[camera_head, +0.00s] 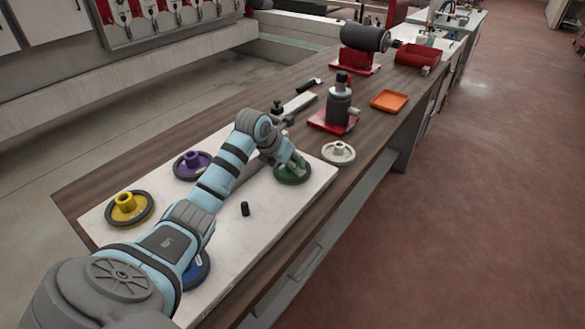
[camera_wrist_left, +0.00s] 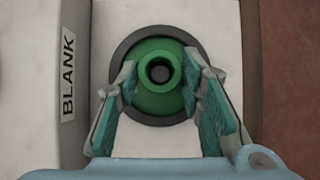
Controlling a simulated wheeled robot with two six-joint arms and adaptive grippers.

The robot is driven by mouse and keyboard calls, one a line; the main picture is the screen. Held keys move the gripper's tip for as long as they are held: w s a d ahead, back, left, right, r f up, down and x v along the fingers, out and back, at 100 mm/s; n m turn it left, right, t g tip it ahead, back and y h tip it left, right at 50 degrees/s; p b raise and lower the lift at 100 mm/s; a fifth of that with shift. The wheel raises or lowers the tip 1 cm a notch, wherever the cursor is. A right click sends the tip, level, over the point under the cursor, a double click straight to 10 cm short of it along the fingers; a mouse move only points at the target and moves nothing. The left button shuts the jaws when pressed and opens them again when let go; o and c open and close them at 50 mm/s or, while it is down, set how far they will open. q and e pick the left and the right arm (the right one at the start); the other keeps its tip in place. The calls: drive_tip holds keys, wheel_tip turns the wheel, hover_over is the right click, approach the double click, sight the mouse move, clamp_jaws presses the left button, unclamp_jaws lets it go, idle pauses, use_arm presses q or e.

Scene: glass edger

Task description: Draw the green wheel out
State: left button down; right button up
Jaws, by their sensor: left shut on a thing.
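The green wheel (camera_head: 292,172) has a dark rim and lies on the white board (camera_head: 240,240) near its far right end. In the left wrist view the green wheel (camera_wrist_left: 158,106) shows from above, with a raised hub and a dark hole in its middle. My left gripper (camera_head: 291,163) is over the green wheel. The arm hides part of the board. My right gripper is not in view.
A purple wheel (camera_head: 193,164), a yellow wheel (camera_head: 129,207) and a partly hidden blue wheel (camera_head: 198,271) are on the board. A small black peg (camera_head: 245,209) stands there too. A cream wheel (camera_head: 338,153) lies just beyond the green one. A red-based grey device (camera_head: 340,105) stands farther back.

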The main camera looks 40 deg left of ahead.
use_arm(q)
drive_tip(key=shift+r+p, duration=0.35)
drive_tip(key=shift+r, duration=0.25)
drive_tip(key=shift+r+p, duration=2.45)
drive_tip(key=shift+r, duration=0.4)
drive_tip(key=shift+w, duration=0.1)
wheel_tip(320, 180, up, 4)
drive_tip(key=p, duration=0.3)
